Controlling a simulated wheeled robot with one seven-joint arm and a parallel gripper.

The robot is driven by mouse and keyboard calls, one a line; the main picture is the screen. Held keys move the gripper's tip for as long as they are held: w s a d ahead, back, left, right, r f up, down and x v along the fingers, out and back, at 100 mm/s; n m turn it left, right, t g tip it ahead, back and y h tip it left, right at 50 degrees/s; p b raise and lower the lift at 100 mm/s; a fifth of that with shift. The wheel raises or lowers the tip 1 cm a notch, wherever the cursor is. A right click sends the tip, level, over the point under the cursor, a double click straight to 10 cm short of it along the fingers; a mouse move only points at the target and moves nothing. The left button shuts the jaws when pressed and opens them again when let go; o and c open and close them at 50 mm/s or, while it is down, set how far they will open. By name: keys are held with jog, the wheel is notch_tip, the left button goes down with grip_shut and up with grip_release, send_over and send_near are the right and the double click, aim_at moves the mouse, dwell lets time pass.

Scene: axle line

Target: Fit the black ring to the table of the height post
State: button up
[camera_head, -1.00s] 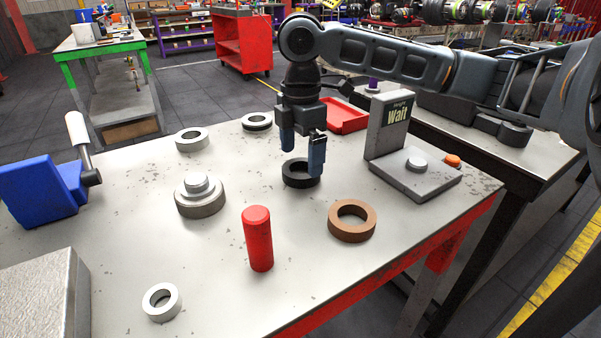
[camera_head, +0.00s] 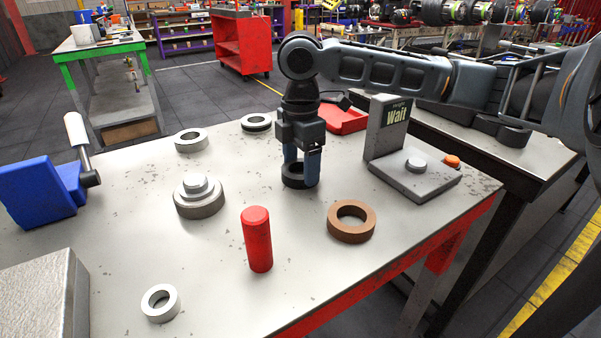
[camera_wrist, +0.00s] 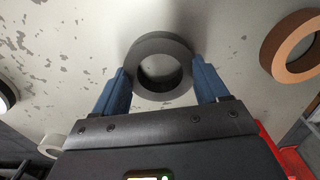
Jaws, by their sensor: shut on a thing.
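The black ring (camera_head: 292,181) lies flat on the worktable, and its round hole shows in the wrist view (camera_wrist: 160,45). My gripper (camera_head: 302,176) points straight down at it, with the two blue fingers shut on opposite outer sides of the ring. In the wrist view the fingers (camera_wrist: 160,88) flank the ring. The height post (camera_head: 389,127) stands to the right, with a sign reading "Wait". Its grey table (camera_head: 415,183) is flat, with a small round stub (camera_head: 415,165) on top and no ring on it.
A brown ring (camera_head: 351,233) and a red cylinder (camera_head: 257,240) stand in front. A stepped metal hub (camera_head: 198,200) is to the left. Light rings (camera_head: 160,303) lie around it. A red tray (camera_head: 345,122) is behind, and an orange button (camera_head: 452,161) is beside the post.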

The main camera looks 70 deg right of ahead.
jog(key=shift+c, duration=1.2)
jog(key=shift+r, duration=0.1)
